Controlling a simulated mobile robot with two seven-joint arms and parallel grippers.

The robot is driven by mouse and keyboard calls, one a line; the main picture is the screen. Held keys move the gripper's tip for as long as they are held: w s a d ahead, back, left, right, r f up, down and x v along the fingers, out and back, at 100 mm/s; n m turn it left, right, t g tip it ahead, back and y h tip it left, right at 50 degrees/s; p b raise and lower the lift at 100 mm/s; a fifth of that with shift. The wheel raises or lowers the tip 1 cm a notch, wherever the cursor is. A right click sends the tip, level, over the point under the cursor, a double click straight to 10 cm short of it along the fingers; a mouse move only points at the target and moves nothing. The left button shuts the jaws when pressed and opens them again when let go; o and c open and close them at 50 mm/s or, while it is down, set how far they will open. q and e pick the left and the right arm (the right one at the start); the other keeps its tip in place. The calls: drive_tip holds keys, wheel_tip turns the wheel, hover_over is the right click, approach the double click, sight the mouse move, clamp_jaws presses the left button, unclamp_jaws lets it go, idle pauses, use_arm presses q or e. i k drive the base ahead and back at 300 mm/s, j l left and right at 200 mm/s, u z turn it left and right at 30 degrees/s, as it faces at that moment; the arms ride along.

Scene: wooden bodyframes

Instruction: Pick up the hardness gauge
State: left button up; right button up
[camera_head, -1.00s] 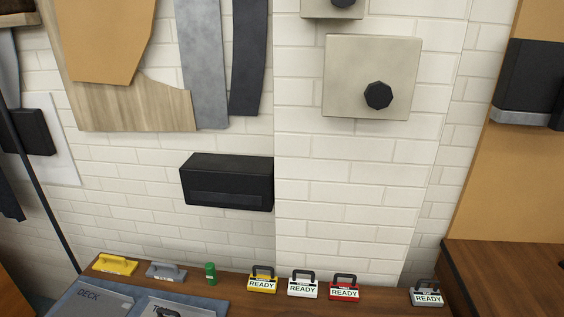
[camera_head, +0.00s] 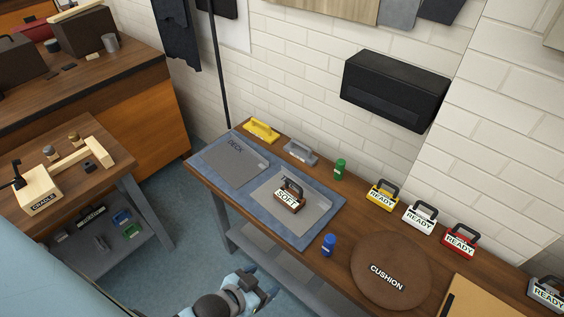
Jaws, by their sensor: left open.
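No object carries the words hardness gauge. A small brown block with a dark handle and a white SOFT label (camera_head: 289,196) stands on the grey plate (camera_head: 310,218) of the blue mat; it may be the gauge, but I cannot tell for sure. My left gripper (camera_head: 258,284) is low in the head view, in front of the bench's front edge, open and apart from the block. My right gripper is out of view.
The wooden bench (camera_head: 340,217) also holds a DECK plate (camera_head: 232,160), a green cylinder (camera_head: 340,169), a blue cylinder (camera_head: 328,244), a round brown cushion (camera_head: 392,268) and several READY-labelled blocks. A side table with a wooden cradle (camera_head: 42,190) stands at left.

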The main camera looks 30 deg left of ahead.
sight(294, 201)
drive_tip(key=u, duration=0.8)
